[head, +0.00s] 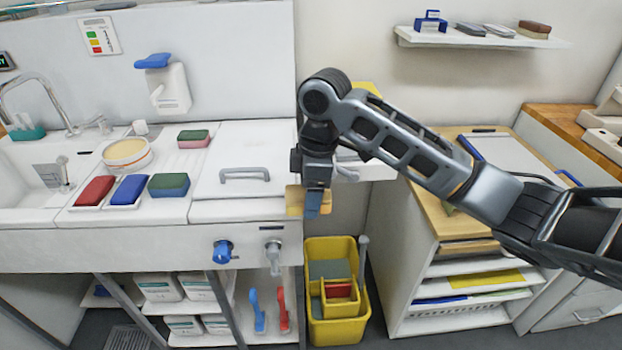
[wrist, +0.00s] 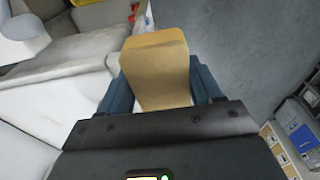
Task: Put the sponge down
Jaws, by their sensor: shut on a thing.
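My gripper (head: 311,203) is shut on a tan sponge (head: 293,200), in front of the right end of the white counter. In the wrist view the tan sponge (wrist: 156,68) stands out between the two blue fingers. Its lower end is hidden by the gripper body. In the head view part of it is hidden behind a finger. I cannot tell whether it touches the counter edge.
On the counter (head: 230,209) lie a red block (head: 94,191), a blue block (head: 129,190), a green-and-blue block (head: 168,185) and a green-and-pink sponge (head: 194,139). A round tub (head: 127,154) stands behind. A yellow bucket (head: 336,331) stands on the floor below my gripper.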

